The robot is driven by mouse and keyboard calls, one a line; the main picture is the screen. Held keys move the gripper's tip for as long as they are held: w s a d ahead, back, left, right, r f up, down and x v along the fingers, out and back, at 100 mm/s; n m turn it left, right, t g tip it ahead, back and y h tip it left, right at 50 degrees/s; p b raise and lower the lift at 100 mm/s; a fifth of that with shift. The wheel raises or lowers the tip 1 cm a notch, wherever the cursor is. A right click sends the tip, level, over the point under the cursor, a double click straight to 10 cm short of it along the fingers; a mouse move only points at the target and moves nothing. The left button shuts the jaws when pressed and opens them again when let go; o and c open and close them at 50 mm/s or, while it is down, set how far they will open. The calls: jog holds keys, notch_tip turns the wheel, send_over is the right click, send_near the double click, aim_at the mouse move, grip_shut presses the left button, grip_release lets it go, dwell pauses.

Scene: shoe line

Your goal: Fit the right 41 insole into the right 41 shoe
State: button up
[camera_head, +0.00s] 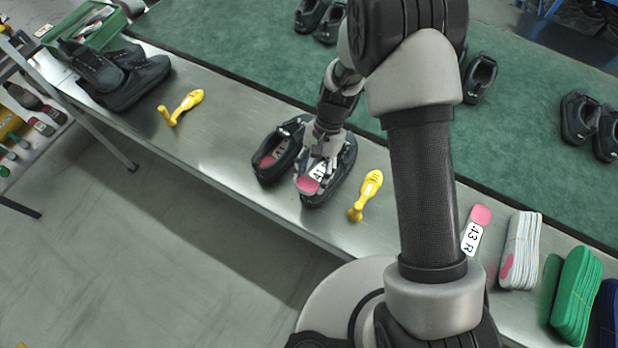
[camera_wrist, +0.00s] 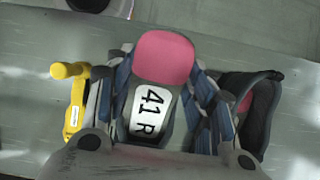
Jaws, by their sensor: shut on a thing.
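My gripper (camera_wrist: 156,112) is shut on the right 41 insole (camera_wrist: 164,58), whose label reads 41 R and whose heel end is pink. In the head view the insole (camera_head: 308,185) is at the opening of the right-hand black shoe (camera_head: 345,170) of a pair on the metal bench. My gripper and the insole cover much of that shoe, so I cannot tell how far the insole is inside. The other shoe (camera_head: 268,160) stands just left of it with a pink-heeled insole inside; it shows at the right in the wrist view (camera_wrist: 262,112).
Yellow tools lie on the bench on both sides of the pair (camera_head: 186,104) (camera_head: 366,195). A 43 R insole (camera_head: 475,230) and stacks of white (camera_head: 521,250) and green insoles (camera_head: 575,295) lie right. Black shoes (camera_head: 125,85) and a green crate (camera_head: 95,32) are at left. More shoes stand on the green belt (camera_head: 230,50).

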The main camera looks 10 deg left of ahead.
aim_at(319, 174)
jog(key=shift+w+d+f+b, duration=0.15)
jog(key=shift+w+d+f, duration=0.15)
jog(key=shift+w, duration=0.3)
jog(key=shift+w+d+f+b, duration=0.15)
jog(key=shift+w+d, duration=0.15)
jog(key=shift+w, duration=0.3)
jog(key=shift+w+d+f+b, duration=0.15)
jog(key=shift+w+d+f, duration=0.15)
jog(key=shift+w, duration=0.3)
jog(key=shift+s+a+f+t+h+b, duration=0.1)
jog(key=shift+f+t+h+b, duration=0.25)
jog(key=shift+f+t, duration=0.2)
jog(key=shift+s+f, duration=0.1)
jog(key=shift+f, duration=0.05)
jog(key=shift+f, duration=0.15)
jog(key=o, duration=0.8)
jog(key=shift+o, duration=1.3)
jog(key=shift+r, duration=0.25)
jog(key=shift+r+p, duration=1.1)
jog(key=shift+r, duration=0.3)
